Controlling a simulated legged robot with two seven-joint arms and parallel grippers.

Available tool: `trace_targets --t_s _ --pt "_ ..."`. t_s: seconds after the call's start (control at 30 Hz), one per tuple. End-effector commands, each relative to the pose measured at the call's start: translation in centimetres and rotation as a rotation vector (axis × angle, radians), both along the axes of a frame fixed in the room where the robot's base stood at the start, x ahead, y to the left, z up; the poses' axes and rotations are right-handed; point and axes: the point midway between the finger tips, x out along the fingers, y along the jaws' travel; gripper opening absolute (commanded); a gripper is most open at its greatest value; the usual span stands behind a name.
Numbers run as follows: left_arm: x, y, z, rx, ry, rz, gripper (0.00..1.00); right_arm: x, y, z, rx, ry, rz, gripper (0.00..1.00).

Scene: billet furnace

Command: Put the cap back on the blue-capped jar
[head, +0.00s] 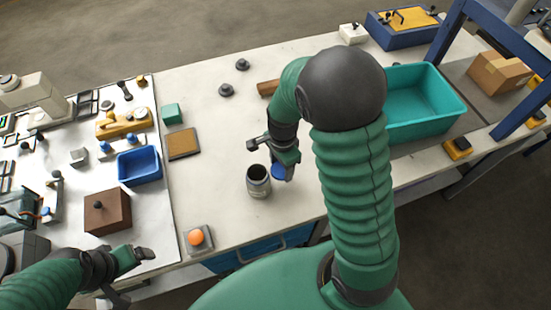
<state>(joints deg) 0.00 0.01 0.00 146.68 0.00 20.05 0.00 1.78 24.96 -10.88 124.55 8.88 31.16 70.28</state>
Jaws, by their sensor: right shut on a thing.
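An open-topped grey jar (258,182) stands upright on the white table, its dark mouth facing up. My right gripper (280,165) is shut on the blue cap (278,172) and holds it just right of the jar's mouth. The cap is partly hidden by the fingers, and I cannot tell whether it touches the jar. My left gripper (132,275) is at the lower left, near the table's front edge. Its fingers are spread and empty, well away from the jar.
An orange button box (197,238) sits left of the jar by the front edge. A brown box (107,212), a blue bin (139,167) and a brown pad (184,143) lie further left. A teal bin (425,98) stands right. Table between pad and jar is clear.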

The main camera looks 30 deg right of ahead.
Motion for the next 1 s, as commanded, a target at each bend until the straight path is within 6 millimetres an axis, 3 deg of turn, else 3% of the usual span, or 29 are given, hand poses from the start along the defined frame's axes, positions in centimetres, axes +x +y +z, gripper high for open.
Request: trace_targets --t_s 0.33,0.4,0.53,1.0 --pt "0.0 0.0 -0.7 0.000 -0.001 0.000 0.88 -9.4 1.4 0.8 0.002 -0.003 0.002 0.19" --pt "0.0 0.0 -3.5 0.000 -0.001 0.000 0.88 -9.6 1.6 -0.1 0.002 -0.012 0.005 0.19" --pt "0.0 0.0 -5.1 0.000 0.001 0.000 0.88 -10.7 1.7 0.4 0.003 -0.006 0.003 0.19" --pt "0.0 0.0 -5.5 0.000 -0.001 0.000 0.88 -11.5 1.7 1.1 0.000 0.001 0.001 0.19"
